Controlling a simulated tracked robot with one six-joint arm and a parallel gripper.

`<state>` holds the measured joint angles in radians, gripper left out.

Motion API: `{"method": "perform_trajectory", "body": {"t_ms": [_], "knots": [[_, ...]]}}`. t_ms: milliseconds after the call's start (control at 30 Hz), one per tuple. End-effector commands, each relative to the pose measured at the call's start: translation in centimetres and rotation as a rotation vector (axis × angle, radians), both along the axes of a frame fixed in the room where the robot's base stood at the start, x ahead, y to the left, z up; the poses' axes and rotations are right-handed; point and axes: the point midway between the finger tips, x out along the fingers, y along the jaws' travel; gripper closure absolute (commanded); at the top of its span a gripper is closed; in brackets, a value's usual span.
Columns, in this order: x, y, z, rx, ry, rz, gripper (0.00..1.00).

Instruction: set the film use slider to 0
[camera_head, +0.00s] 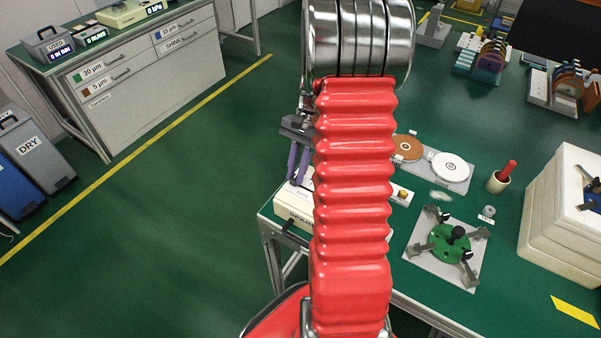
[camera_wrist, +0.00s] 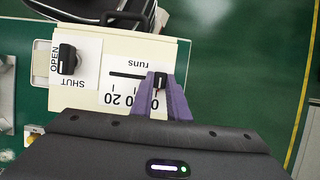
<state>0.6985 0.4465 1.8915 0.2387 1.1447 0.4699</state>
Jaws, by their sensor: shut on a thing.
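The film use slider has a small black knob (camera_wrist: 160,80) in the wrist view, on a cream control box (camera_wrist: 183,54). Its dark slot (camera_wrist: 125,75) runs left from the knob, marked "runs" with upside-down figures below. The figures nearest the knob are partly hidden by the fingers, so I cannot tell the exact setting. My gripper (camera_wrist: 161,84) has purple fingers shut on the knob. In the head view my gripper (camera_head: 297,182) is over the box (camera_head: 294,204) at the bench's left edge; my red arm hides part of the box, and the knob does not show.
A black rotary knob (camera_wrist: 68,59) marked OPEN and SHUT sits left of the slider.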

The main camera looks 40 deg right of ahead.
Motion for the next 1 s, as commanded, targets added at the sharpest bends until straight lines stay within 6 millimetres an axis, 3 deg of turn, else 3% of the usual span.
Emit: {"method": "perform_trajectory", "body": {"t_ms": [100, 133, 400, 767, 1000], "knots": [[0.4, 0.0, 0.1, -0.002, -0.009, -0.003, 1.0], [0.4, 0.0, 0.1, -0.002, -0.009, -0.003, 0.83], [0.2, 0.0, 0.1, 0.0, -0.006, -0.004, 0.66], [0.2, -0.3, 0.5, -0.001, -0.006, -0.003, 0.66], [0.5, -1.4, 3.3, -0.002, -0.007, -0.004, 0.66]]}}
